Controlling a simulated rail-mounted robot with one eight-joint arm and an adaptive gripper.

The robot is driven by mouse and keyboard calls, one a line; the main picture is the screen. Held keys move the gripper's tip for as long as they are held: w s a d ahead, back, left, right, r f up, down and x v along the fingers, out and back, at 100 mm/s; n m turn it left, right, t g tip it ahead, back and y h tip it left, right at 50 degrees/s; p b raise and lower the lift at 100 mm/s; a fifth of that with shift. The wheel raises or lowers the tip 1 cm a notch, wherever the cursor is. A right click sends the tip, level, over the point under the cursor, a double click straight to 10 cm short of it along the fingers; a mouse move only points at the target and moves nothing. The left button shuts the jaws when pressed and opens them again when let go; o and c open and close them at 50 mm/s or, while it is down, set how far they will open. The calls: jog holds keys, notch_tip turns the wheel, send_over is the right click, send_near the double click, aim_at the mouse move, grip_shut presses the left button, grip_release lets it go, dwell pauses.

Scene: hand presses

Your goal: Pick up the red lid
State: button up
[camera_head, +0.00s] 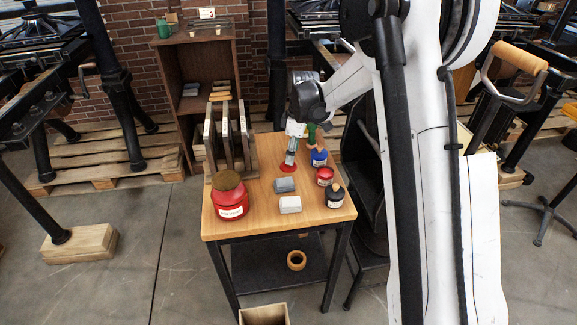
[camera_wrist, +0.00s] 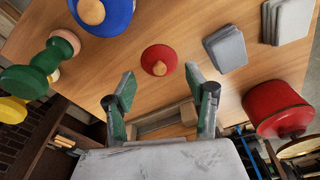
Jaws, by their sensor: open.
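The red lid (camera_head: 287,169) lies on the wooden table (camera_head: 255,222) and is partly hidden by my gripper (camera_head: 291,157) in the head view. In the wrist view the red lid (camera_wrist: 160,53) is round with a small wooden knob and sits just beyond my fingertips, about midway between them. From these views I cannot tell how high the fingertips are above the table.
A big red jar (camera_head: 230,203) stands at the table's left front. Grey blocks (camera_head: 285,185) and white blocks (camera_head: 290,205) lie near the middle. Blue (camera_head: 319,157), small red (camera_head: 325,176) and black (camera_head: 335,196) containers line the right side. Upright panels (camera_head: 228,140) stand at the back left.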

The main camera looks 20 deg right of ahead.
jog(key=f, duration=0.3)
jog(key=a+f, duration=0.1)
jog(key=shift+w+f, duration=0.3)
jog(key=shift+w, duration=0.05)
grip_shut()
